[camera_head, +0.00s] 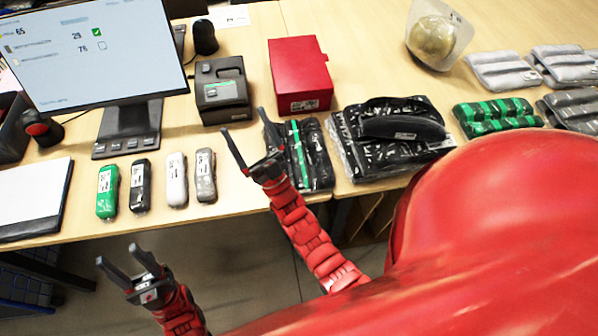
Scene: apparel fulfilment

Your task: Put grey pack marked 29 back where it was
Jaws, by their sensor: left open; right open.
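A grey rolled pack (205,176) stands at the right end of a row of small packs on the table; its label is too small to read. Other grey packs (502,70) lie flat at the far right, also with no readable number. My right gripper (245,121) is open and empty, to the right of the grey rolled pack and beside a black pack with a green stripe (297,150). My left gripper (117,254) is open and empty in front of the table's edge, below the row.
A green pack (107,190), a black pack (140,186) and a white pack (177,180) share the row. Bare table lies behind the red box.

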